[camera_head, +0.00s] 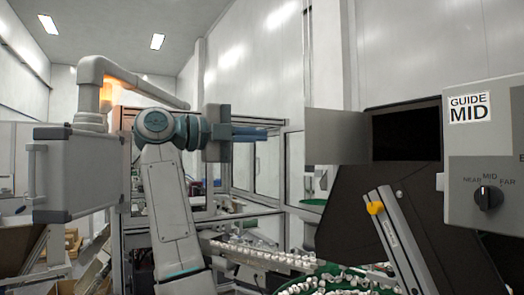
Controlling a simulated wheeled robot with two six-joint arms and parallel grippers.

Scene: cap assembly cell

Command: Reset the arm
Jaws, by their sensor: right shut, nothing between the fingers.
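My right arm rises from the bottom of the head view, left of the middle. Its gripper (263,133) points to the right at about mid-height. The blue fingers are together, with nothing held between them. The gripper is up in the air, clear of the machine parts below it. My left gripper is not in view.
A grey control box (487,150) labelled GUIDE MID, with a NEAR/MID/FAR knob (488,198), stands at the right. Beside it is a dark chute (345,215). White caps (262,255) fill a track below. A grey cabinet (90,172) hangs from a pipe at the left.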

